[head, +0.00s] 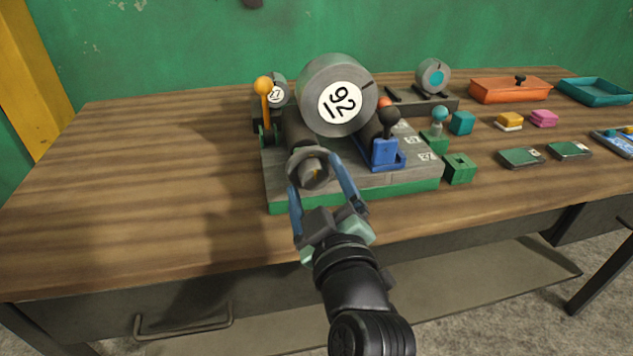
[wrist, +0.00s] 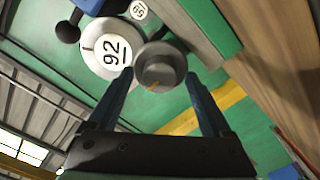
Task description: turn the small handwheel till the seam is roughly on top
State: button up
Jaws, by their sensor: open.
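The small handwheel (head: 308,167) is a grey knob at the front left of the machine, below the big drum. In the wrist view the handwheel (wrist: 160,65) faces me with a yellow-orange mark on its hub. My gripper (head: 314,175) is open, with one blue finger on each side of the handwheel; I cannot tell whether either touches it. The big grey drum (head: 337,72) carries a white label reading 92. In the wrist view the drum (wrist: 88,60) shows a short brown line near its edge. I cannot tell for sure which line is the seam.
A lever with an orange ball (head: 264,88) stands left of the drum. A blue lever block (head: 384,152) stands close right of my gripper. A smaller drum (head: 433,76), small blocks, an orange box (head: 510,89) and a teal tray (head: 594,91) lie right. The table's left is clear.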

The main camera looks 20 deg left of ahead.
grip_shut()
dwell(0.4)
jog(key=m+p, duration=0.1)
jog(key=m, duration=0.4)
jog(key=shift+r+p, duration=0.1)
jog(key=shift+p, duration=0.25)
jog(key=m+p, duration=0.2)
jog(key=m, duration=0.3)
jog(key=m+p, duration=0.3)
jog(key=m, duration=0.2)
jog(key=shift+d+m, duration=0.1)
jog(key=shift+m, duration=0.3)
jog(key=m+p, duration=0.2)
jog(key=m, duration=0.2)
jog(key=shift+m+p, duration=0.35)
jog(key=shift+m, duration=0.05)
jog(key=shift+f, duration=0.2)
